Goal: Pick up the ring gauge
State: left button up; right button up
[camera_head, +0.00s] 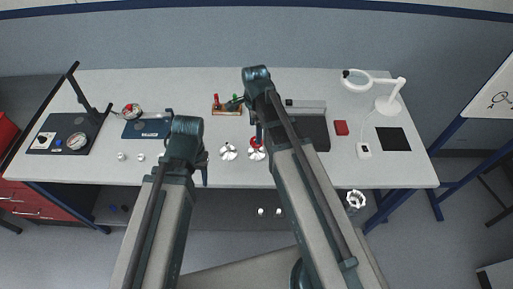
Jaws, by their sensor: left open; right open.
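A round item with red and silver parts (130,110) lies at the left back of the table, by a blue mat (132,129); it may be the ring gauge, but it is too small to tell. My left gripper (204,174) is open above the front middle of the table, partly hidden by my arm. My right gripper (258,134) is open over the middle, close to two silver flanged parts, the left one (228,151) and the right one (257,153). A bit of red shows beside the right part. Contact there cannot be told.
Two small silver pieces (121,156) lie in front.

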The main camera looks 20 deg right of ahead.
jog(key=shift+w+d+f+b, duration=0.1)
jog(key=shift+f+b, duration=1.3)
jog(key=shift+f, duration=0.2)
jog(key=shift+w+d+f+b, duration=0.1)
jog(key=shift+f+b, duration=1.25)
jog(key=shift+f, duration=0.2)
jog(key=shift+r, duration=0.1)
grip_shut()
